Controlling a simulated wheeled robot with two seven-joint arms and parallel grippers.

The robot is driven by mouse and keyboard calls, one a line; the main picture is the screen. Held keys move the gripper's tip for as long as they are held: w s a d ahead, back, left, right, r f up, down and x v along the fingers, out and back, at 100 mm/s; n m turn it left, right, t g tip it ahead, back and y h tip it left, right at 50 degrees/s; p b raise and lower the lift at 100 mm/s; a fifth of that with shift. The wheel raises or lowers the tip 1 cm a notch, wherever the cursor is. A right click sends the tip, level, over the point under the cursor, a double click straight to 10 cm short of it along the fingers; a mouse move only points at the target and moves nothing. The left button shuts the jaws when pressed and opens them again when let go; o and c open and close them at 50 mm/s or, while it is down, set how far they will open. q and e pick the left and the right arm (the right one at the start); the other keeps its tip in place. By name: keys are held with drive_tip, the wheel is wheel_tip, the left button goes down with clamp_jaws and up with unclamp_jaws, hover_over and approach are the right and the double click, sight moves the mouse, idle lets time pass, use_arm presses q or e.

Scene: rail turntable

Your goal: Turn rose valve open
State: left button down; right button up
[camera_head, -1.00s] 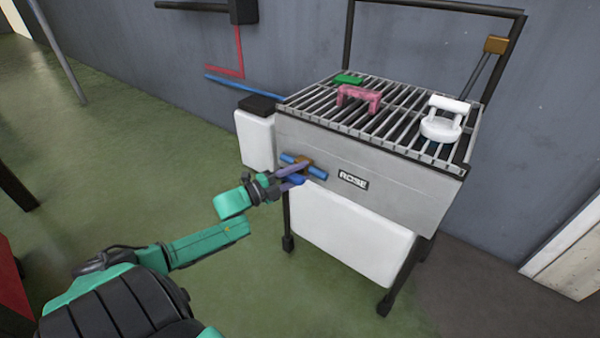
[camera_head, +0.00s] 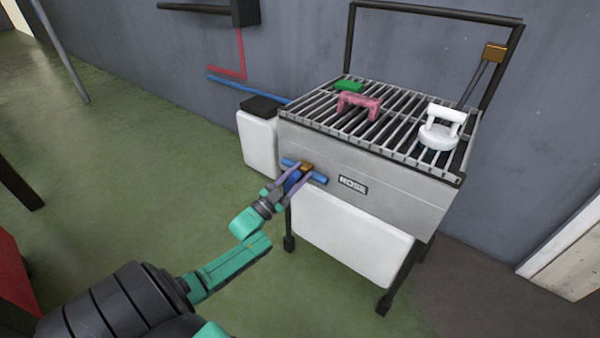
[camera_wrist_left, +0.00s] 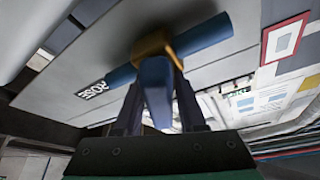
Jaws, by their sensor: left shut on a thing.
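The rose valve sits on the front face of a grey sink-like box beside its "ROSE" label (camera_head: 353,186). It has a short blue pipe (camera_head: 320,179), a brass body (camera_head: 307,167) and a blue lever (camera_wrist_left: 155,85). In the left wrist view the lever points from the brass body (camera_wrist_left: 152,46) toward me, across the line of the pipe (camera_wrist_left: 205,36). My left gripper (camera_head: 297,179) is at the valve, its two fingers on either side of the lever and shut on it. The fingers hide part of the lever in the head view. My right gripper is not in view.
The grey box (camera_head: 400,187) stands on dark legs under a slatted top. On the slats are a pink handle-shaped piece (camera_head: 358,103), a green block (camera_head: 348,87) and a white round piece (camera_head: 439,135). White tanks hang below (camera_head: 350,245) and left (camera_head: 258,145). The green floor is clear in front.

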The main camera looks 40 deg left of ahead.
use_arm(q)
drive_tip(key=n+y+p, duration=0.1)
drive_tip(key=n, duration=0.2)
drive_tip(key=shift+a+n+t+y, duration=0.1)
drive_tip(key=shift+n+t+y, duration=0.2)
drive_tip(key=shift+n+y, duration=0.1)
drive_tip(key=shift+a+f+n+y+p, duration=0.1)
drive_tip(key=shift+n+y+p, duration=0.15)
drive_tip(key=shift+n+y, duration=0.6)
drive_tip(key=shift+a+n+y+p, duration=0.1)
drive_tip(key=shift+n+y+p, duration=0.2)
drive_tip(key=shift+n, duration=0.95)
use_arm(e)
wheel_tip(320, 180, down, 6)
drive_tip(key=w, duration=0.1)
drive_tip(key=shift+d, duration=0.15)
use_arm(q)
drive_tip(key=c, duration=0.7)
unclamp_jaws()
drive_tip(key=p+v, duration=0.1)
drive_tip(key=v, duration=1.3)
drive_tip(key=shift+s+f, duration=0.1)
drive_tip(key=shift+s, duration=0.2)
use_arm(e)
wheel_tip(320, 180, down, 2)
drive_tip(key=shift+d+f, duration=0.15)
use_arm(q)
drive_tip(key=shift+w+d, duration=0.1)
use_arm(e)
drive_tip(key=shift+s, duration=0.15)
